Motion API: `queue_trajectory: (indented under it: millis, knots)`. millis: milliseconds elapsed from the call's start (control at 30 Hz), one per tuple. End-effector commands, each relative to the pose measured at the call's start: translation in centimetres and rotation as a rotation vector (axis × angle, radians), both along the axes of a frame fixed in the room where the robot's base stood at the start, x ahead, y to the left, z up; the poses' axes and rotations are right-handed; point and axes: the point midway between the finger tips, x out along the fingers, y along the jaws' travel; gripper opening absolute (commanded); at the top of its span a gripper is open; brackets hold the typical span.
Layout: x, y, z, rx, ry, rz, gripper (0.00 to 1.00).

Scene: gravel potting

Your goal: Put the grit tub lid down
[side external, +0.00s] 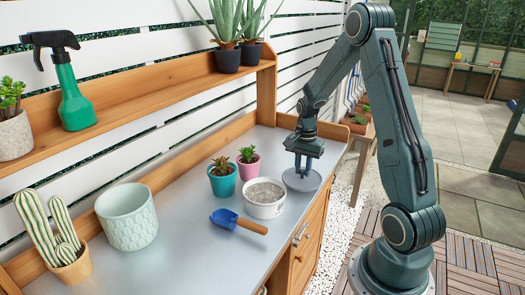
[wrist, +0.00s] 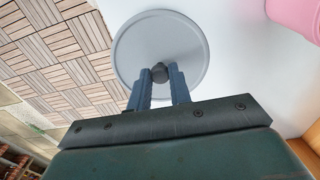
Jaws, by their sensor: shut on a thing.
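The grit tub lid (side external: 301,180) is a flat grey disc with a dark knob, seen near the right end of the metal bench top. My gripper (side external: 303,167) is above it, shut on its knob. In the wrist view the lid (wrist: 138,45) lies beyond the fingertips, and my gripper (wrist: 159,74) has the dark knob between its fingers. The lid looks level and at or close above the bench top; I cannot tell whether it touches. The white grit tub (side external: 265,198) stands just left of the lid, uncovered, with grey grit showing inside.
A pink pot (side external: 248,163) and a teal pot (side external: 222,180) with succulents stand behind the tub. A blue scoop (side external: 237,221) lies in front of it. A pale green planter (side external: 127,217) and a cactus pot (side external: 72,267) stand left. The bench's right edge is close to the lid.

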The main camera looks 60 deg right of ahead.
Motion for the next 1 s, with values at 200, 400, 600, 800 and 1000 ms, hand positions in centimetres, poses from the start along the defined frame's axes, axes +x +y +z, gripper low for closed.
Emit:
queue_trajectory:
  millis: [200, 400, 600, 800, 1000]
  knots:
    - [0.0, 0.0, -1.8, 0.000, 0.000, 0.000, 0.00]
    - [0.0, 0.0, -1.9, -0.001, -0.001, 0.000, 0.00]
    - [0.0, 0.0, -2.1, 0.000, 0.000, 0.000, 0.00]
    - [0.0, 0.0, -2.2, -0.001, -0.001, 0.000, 0.42]
    - [0.0, 0.0, -2.2, -0.001, -0.001, 0.000, 0.42]
